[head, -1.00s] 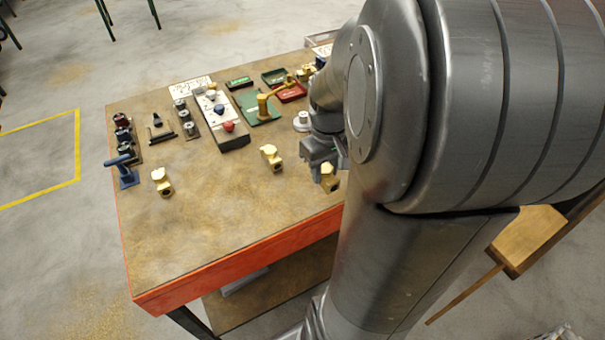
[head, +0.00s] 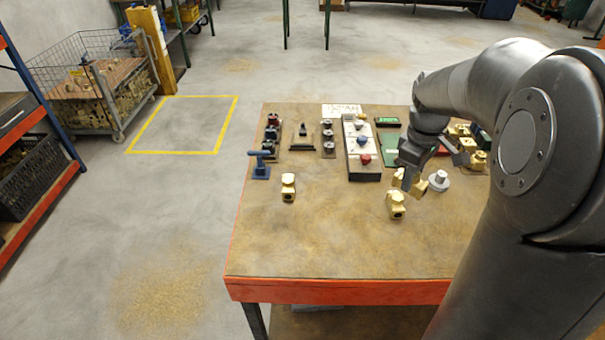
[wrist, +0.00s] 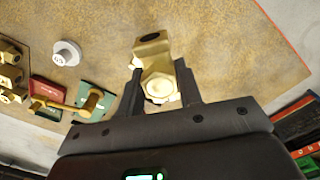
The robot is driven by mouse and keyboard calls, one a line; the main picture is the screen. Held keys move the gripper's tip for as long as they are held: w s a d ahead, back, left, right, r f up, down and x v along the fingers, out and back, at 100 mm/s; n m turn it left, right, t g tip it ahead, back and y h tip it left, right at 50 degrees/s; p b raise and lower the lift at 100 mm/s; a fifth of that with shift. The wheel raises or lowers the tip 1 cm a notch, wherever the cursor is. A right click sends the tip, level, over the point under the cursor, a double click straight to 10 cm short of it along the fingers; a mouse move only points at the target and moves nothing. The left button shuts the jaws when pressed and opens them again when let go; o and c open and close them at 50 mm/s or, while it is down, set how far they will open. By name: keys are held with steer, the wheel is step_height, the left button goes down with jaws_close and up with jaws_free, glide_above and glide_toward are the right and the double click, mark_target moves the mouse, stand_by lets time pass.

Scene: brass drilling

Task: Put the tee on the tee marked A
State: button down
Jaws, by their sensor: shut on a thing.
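My gripper (head: 408,184) is shut on a brass tee, whose hex end (wrist: 158,86) shows between the two fingers in the wrist view. In the head view the held tee (head: 420,187) is partly hidden by the gripper. A second brass tee (head: 396,204) stands on the table just in front of the gripper. It seems to show in the wrist view (wrist: 150,44), just beyond the held one; I cannot tell whether they touch. A third brass tee (head: 288,187) stands farther left. No letter A is readable on any tee.
A pale round knob-like part (head: 438,180) stands close right of the gripper, also in the wrist view (wrist: 66,53). A blue clamp-like tool (head: 260,165) is at left. The table front (head: 335,245) is clear.

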steer(key=w+a+r+n, duration=0.1)
steer(key=w+a+n, duration=0.3)
steer(key=w+a, duration=0.25)
steer(key=n, duration=0.4)
glide_above(288, 179)
step_height(288, 179, down, 6)
steer(key=shift+a+f, duration=0.1)
steer(key=shift+f, duration=1.95)
steer(key=shift+f, duration=0.1)
steer(key=c, duration=1)
jaws_free()
steer(key=shift+f, duration=0.1)
